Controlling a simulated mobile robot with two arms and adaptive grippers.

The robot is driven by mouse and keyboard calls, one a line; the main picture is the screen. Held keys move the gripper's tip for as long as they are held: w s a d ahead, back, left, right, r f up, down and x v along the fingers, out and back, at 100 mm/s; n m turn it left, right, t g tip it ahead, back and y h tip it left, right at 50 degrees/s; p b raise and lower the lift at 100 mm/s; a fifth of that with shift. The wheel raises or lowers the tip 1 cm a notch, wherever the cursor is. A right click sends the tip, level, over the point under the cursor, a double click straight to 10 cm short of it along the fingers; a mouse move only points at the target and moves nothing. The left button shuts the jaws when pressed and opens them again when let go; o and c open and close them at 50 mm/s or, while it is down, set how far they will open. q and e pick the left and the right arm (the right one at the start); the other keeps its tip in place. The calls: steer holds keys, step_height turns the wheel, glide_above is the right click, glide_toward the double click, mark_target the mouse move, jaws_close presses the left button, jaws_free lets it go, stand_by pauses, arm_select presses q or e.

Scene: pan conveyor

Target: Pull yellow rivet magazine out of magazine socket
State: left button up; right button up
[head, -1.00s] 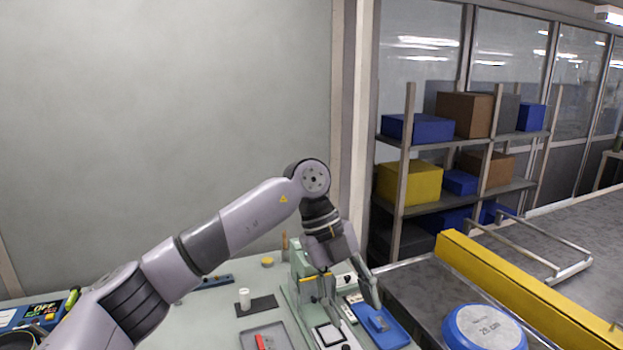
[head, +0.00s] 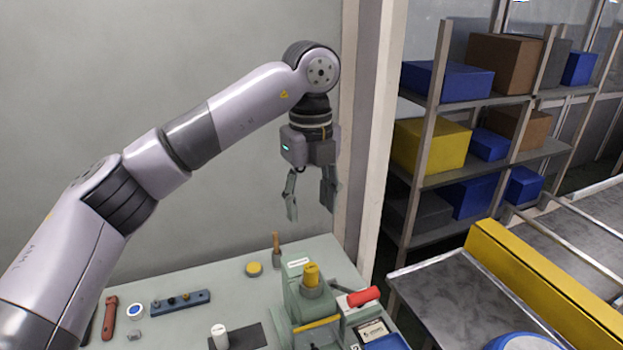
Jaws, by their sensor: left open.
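The yellow rivet magazine (head: 312,274) stands upright as a short yellow cylinder on top of the pale green machine (head: 298,303). Its lower end sits in a grey collar, the magazine socket (head: 311,291), so that end is hidden. My left gripper (head: 310,210) hangs above the magazine, pointing down. Its two fingers are spread and nothing is between them. A clear gap separates the fingertips from the magazine's top. My right gripper is not in view.
The conveyor (head: 450,290) is at right.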

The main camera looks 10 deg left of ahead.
arm_select(q)
steer(key=p, duration=0.5)
glide_toward(311, 268)
step_height(311, 268, down, 9)
steer(key=shift+f, duration=0.15)
steer(key=shift+w+f, duration=0.1)
steer(key=shift+f, duration=0.7)
steer(key=shift+c, duration=0.2)
